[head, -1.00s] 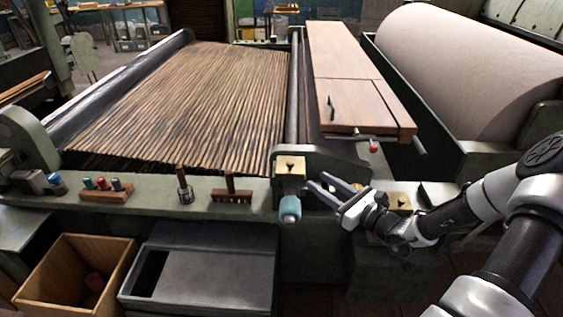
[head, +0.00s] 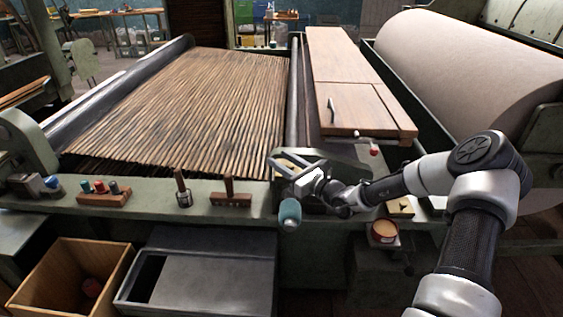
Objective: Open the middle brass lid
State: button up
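A brass fitting (head: 287,166) sits at the front of the machine rail, below the end of the dark roller, and is mostly hidden behind my gripper. My gripper (head: 281,177) is in front of and over it, its fingers pointing left. I cannot tell whether it touches the brass or how far apart its fingers are. A teal knob (head: 290,212) hangs just below the gripper. A second brass piece (head: 400,206) with a dark spot sits farther right on the rail, beyond my forearm. I cannot tell which brass piece is the middle lid.
A round tin (head: 384,232) stands below the right brass piece. Wooden-handled tools (head: 183,190) and a small peg block (head: 103,193) stand on the rail at left. A wooden crate (head: 62,250) and a grey lidded bin (head: 210,280) are below. A wooden board (head: 345,75) lies behind.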

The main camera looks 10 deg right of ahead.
jog(key=shift+w+a, duration=0.1)
jog(key=shift+w, duration=0.1)
grip_shut()
jog(key=shift+r, duration=0.1)
